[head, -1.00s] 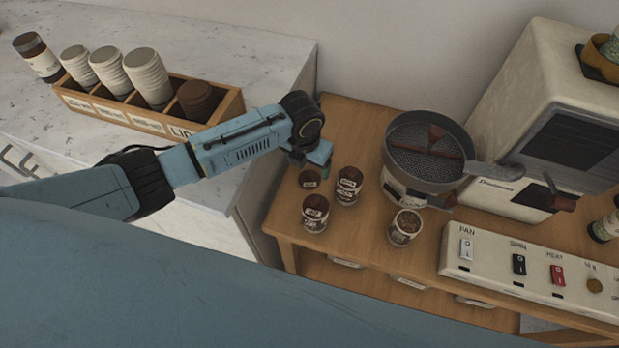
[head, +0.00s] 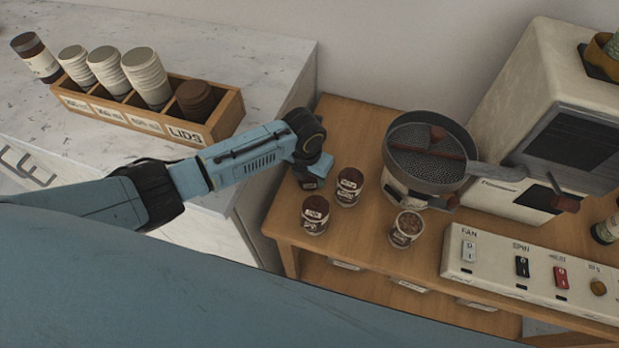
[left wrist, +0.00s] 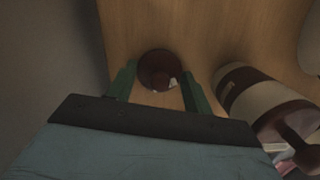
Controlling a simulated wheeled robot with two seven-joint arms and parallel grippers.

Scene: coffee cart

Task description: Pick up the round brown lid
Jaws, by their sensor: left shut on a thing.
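The round brown lid (left wrist: 158,68) shows in the left wrist view between the two green fingers of my left gripper (left wrist: 158,88), with a small pale mark near its lower edge. In the head view my left gripper (head: 313,172) is down at the left end of the wooden table, over the lid (head: 309,184), and hides most of it. The gripper is shut on the lid. Whether the lid still touches the table cannot be told. My right gripper is not in view.
Two brown-topped jars (head: 348,187) (head: 315,214) stand close to the gripper. An open cup of brown contents (head: 405,230) and a pan (head: 430,150) are to the right. A wooden box (head: 225,119) on the counter holds cups and a stack of brown lids (head: 195,100).

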